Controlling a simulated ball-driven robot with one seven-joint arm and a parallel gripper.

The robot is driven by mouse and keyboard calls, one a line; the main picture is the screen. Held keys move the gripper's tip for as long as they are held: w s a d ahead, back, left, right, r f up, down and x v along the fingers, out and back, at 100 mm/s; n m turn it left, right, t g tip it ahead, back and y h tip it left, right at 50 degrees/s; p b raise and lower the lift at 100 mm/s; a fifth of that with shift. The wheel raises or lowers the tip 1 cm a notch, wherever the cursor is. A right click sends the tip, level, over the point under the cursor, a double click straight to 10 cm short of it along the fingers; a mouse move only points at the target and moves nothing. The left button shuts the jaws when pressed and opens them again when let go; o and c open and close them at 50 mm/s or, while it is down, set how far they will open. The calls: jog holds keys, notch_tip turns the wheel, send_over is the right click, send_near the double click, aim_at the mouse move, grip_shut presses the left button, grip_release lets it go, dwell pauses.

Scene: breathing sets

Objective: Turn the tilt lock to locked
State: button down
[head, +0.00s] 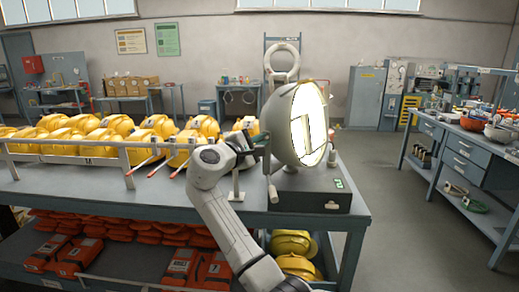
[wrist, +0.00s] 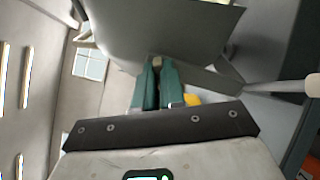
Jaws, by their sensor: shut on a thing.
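A large round lamp (head: 281,122) with a grey shell and a bright white face stands on a dark box base (head: 312,201). My gripper (head: 259,146) is at the left side of the lamp. In the wrist view its teal fingers (wrist: 156,80) are close together on a small beige knob (wrist: 156,61) below the grey shell (wrist: 160,30). This knob appears to be the tilt lock; its locked or unlocked marking cannot be read. A pale lever grip (head: 273,194) hangs at the lamp's side, apart from my fingers; it also shows in the wrist view (wrist: 312,85).
The lamp stands at the right end of a grey workbench (head: 110,194). Several yellow helmets (head: 90,125) sit behind a rail (head: 70,162) to the left. Orange packs (head: 80,253) lie on the lower shelf. The floor (head: 400,225) to the right is clear up to another bench (head: 463,158).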

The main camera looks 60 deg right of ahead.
jog(key=m+b, duration=0.1)
jog(key=m, duration=0.1)
jog(key=m+b, duration=0.1)
jog(key=b, duration=0.1)
jog(key=m+b, duration=0.1)
jog(key=m, duration=0.1)
jog(key=shift+f+m, duration=0.25)
jog(key=shift+m, duration=0.05)
jog(key=shift+b, duration=0.3)
jog(key=c, duration=1.2)
grip_release()
jog(key=shift+r, duration=0.1)
jog(key=a, duration=0.3)
jog(key=w+a+b, duration=0.1)
jog(key=a, duration=0.6)
jog(key=shift+w+a, duration=0.3)
jog(key=shift+a, duration=0.05)
